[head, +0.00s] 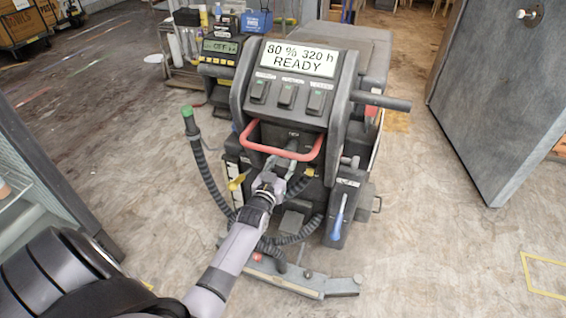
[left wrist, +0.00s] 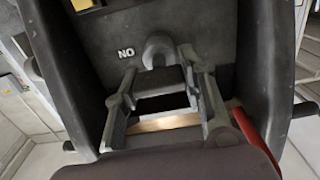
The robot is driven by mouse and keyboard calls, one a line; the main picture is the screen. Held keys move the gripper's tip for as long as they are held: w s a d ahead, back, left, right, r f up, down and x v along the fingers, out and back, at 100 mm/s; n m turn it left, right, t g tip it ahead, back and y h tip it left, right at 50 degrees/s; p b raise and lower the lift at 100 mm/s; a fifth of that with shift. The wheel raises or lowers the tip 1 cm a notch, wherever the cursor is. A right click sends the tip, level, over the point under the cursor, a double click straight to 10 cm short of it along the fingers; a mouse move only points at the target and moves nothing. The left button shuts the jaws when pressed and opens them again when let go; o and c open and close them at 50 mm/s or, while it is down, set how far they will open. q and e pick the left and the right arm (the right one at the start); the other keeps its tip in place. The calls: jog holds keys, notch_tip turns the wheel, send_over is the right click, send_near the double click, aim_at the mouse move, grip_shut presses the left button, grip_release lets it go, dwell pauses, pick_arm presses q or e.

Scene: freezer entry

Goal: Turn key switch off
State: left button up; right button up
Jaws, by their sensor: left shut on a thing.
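The key switch (left wrist: 160,48) is a dark round knob on the machine's black front panel in the left wrist view. Letters reading "NO" in that view, apparently an upside-down ON, are beside it. My left gripper (left wrist: 158,78) is shut on the key at this knob; the fingers hide most of it. In the head view my left gripper (head: 290,160) reaches in under the red handle (head: 256,146), below the button panel, and the key cannot be made out there. The machine's display (head: 300,58) reads "80 % 320 h READY". My right gripper is out of view.
The red looped handle arches close over my left gripper. A ribbed hose with a green end (head: 190,125) hangs left of the machine, and a blue lever (head: 339,215) is at its right. A grey door (head: 505,95) stands open at right.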

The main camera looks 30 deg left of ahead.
pick_arm(q)
jog(key=n, duration=0.3)
jog(key=shift+n+p, duration=0.3)
jog(key=shift+p, duration=0.1)
jog(key=n, duration=0.4)
jog(key=shift+a+f+n, duration=0.1)
jog(key=shift+n, duration=0.2)
jog(key=n, duration=0.4)
jog(key=shift+f+b, duration=0.1)
jog(key=shift+b, duration=0.2)
jog(key=shift+n+b, duration=0.65)
jog(key=shift+n, duration=2.15)
jog(key=o, duration=1.2)
jog(key=shift+c, duration=0.2)
jog(key=shift+s, duration=0.1)
